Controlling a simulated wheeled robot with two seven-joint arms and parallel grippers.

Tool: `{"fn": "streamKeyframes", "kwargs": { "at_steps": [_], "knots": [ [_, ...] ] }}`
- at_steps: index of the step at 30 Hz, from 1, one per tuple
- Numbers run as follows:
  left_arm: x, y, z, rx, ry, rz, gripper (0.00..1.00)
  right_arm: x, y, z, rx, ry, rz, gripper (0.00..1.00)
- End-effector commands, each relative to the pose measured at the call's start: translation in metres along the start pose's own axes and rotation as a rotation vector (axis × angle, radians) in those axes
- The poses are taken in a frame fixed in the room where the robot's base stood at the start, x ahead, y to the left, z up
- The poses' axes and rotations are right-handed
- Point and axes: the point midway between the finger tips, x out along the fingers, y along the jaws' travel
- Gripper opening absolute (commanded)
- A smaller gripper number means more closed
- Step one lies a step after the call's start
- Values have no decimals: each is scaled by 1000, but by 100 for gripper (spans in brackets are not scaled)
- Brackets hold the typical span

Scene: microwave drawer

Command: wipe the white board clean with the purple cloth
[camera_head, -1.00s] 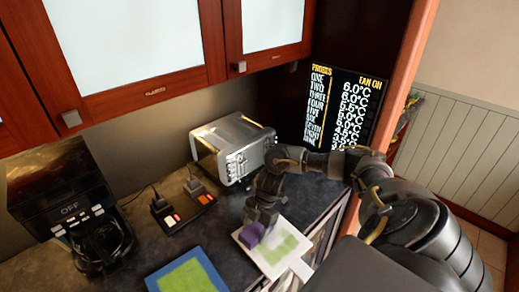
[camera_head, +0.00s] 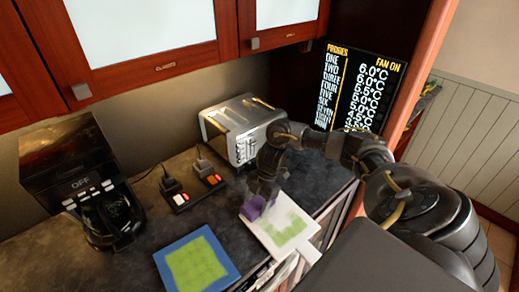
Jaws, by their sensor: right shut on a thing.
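The white board (camera_head: 309,252) lies flat on the dark counter near its front edge, its handle pointing to the lower right. A green patch (camera_head: 290,231) with an uneven edge covers part of its middle and right side. The purple cloth (camera_head: 252,208) is at the board's left corner, where the surface around it looks white. My right gripper (camera_head: 262,199) points down and is shut on the cloth; the fingertips are small and partly hidden. Whether the cloth presses on the board is hard to tell. My left gripper is not in view.
A blue-rimmed green board (camera_head: 195,264) lies left of the white board. A silver toaster (camera_head: 238,130) stands behind, close to my right arm. A power strip (camera_head: 194,190) with plugs and a black coffee maker (camera_head: 85,180) are at left. Cabinets (camera_head: 150,50) hang above.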

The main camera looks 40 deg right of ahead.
Motion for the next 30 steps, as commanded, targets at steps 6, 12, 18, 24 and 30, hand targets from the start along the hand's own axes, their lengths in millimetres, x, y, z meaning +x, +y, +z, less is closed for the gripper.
{"fn": "streamKeyframes", "kwargs": {
  "at_steps": [6,12,18,24,30],
  "knots": [
    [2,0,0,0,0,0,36,0,3,1,1,-1,-1,29],
    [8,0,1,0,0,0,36,0,13,1,0,0,-1,29],
    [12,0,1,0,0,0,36,-1,22,1,0,0,-2,29],
    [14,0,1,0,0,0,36,-2,28,2,1,0,-1,29],
    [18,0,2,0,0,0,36,-3,41,3,1,0,0,29]
  ]
}}
